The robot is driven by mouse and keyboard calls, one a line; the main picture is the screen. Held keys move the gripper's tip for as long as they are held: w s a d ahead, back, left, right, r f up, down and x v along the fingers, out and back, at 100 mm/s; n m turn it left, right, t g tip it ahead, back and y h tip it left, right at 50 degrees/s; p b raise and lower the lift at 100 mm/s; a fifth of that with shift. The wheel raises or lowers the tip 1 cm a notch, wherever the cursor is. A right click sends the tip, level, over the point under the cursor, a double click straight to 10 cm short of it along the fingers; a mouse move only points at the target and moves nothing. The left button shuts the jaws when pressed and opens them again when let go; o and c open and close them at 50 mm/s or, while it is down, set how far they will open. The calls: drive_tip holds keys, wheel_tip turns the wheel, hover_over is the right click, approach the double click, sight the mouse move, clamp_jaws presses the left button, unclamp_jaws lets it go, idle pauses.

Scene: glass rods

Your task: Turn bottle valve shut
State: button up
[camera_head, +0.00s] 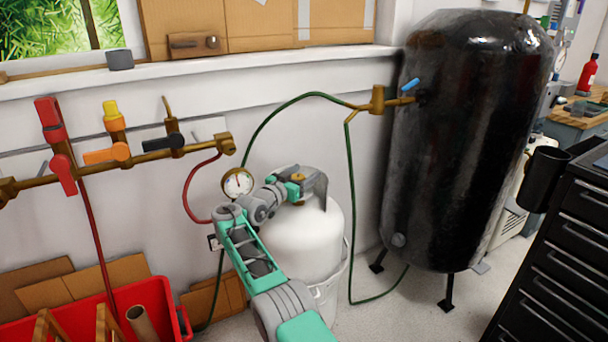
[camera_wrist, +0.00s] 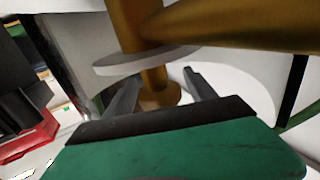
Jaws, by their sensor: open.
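The white gas bottle (camera_head: 312,238) stands upright by the wall in the head view. Its brass valve (camera_head: 297,177) shows small at the top, inside a grey collar (camera_head: 318,186). My gripper (camera_head: 300,188) is at the bottle top, beside the valve. In the wrist view my gripper (camera_wrist: 160,78) is open, with one finger on each side of a brass stem (camera_wrist: 154,76). A pale flat disc (camera_wrist: 140,62) sits around the brass above the fingers. I cannot tell whether the fingers touch the brass. The valve's handle is not clear in either view.
A pressure gauge (camera_head: 238,182) is left of my wrist. A red hose (camera_head: 188,190) and a green hose (camera_head: 262,122) run close by. A wall pipe with coloured valves (camera_head: 105,165) is at left. A black tank (camera_head: 465,140) stands at right, with open floor before it.

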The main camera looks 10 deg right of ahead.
sight(304, 175)
wheel_tip(304, 175, up, 3)
drive_tip(key=shift+r+p, duration=0.2)
drive_tip(key=shift+p, duration=0.25)
drive_tip(key=shift+s+r+b, duration=0.65)
drive_tip(key=shift+s+b, duration=0.1)
drive_tip(key=shift+b, duration=0.05)
drive_tip(key=s+r+p, duration=0.2)
drive_tip(key=s+r, duration=0.6)
drive_tip(key=s, duration=0.4)
drive_tip(key=shift+s+a, duration=0.15)
drive_tip(key=shift+s, duration=0.15)
drive_tip(key=shift+r, duration=0.1)
